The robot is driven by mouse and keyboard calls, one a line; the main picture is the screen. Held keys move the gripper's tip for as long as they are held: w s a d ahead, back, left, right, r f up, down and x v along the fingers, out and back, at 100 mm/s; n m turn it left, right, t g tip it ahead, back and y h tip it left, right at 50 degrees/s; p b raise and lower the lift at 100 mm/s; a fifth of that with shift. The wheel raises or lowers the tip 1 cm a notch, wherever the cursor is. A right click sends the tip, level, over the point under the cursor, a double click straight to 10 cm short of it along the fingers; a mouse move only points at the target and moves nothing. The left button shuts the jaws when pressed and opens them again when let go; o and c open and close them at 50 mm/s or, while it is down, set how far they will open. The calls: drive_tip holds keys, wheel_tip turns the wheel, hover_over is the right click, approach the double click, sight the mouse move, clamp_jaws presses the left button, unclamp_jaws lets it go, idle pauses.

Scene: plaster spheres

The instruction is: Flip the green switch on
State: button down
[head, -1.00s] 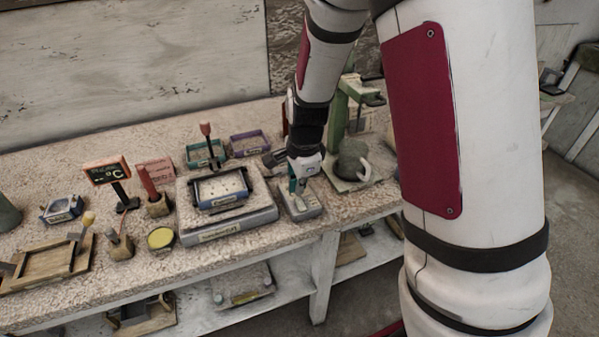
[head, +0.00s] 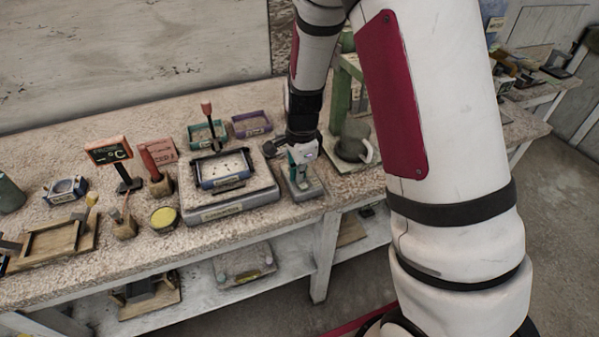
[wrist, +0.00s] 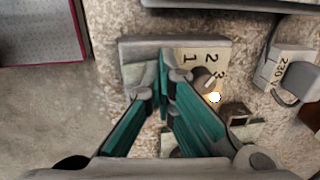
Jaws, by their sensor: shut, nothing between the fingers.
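My gripper (wrist: 165,85) has teal fingers and is shut and empty, pointing down at a small grey box (wrist: 218,50) in the wrist view. The box carries the numbers 1, 2 and 3, a brown knob (wrist: 205,80) and a bright white lamp (wrist: 215,97). A pale greenish plate (wrist: 140,75) lies left of the fingertips. I cannot make out a green switch for sure; the fingers cover part of the box. In the head view my gripper (head: 301,172) is low over the same box (head: 302,191), and contact cannot be told.
A plug marked 230 V (wrist: 275,72) lies right of the box. A green press (head: 341,95) stands behind on the right. The bench edge is just in front.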

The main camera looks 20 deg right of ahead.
drive_tip(key=shift+s, duration=0.15)
drive_tip(key=shift+s+r+p, duration=0.15)
drive_tip(key=shift+s+p, duration=0.35)
drive_tip(key=shift+s, duration=0.2)
drive_tip(key=shift+r, duration=0.45)
wheel_tip(320, 180, up, 13)
drive_tip(key=w+p, duration=0.1)
drive_tip(key=p, duration=0.1)
drive_tip(key=shift+w, duration=0.25)
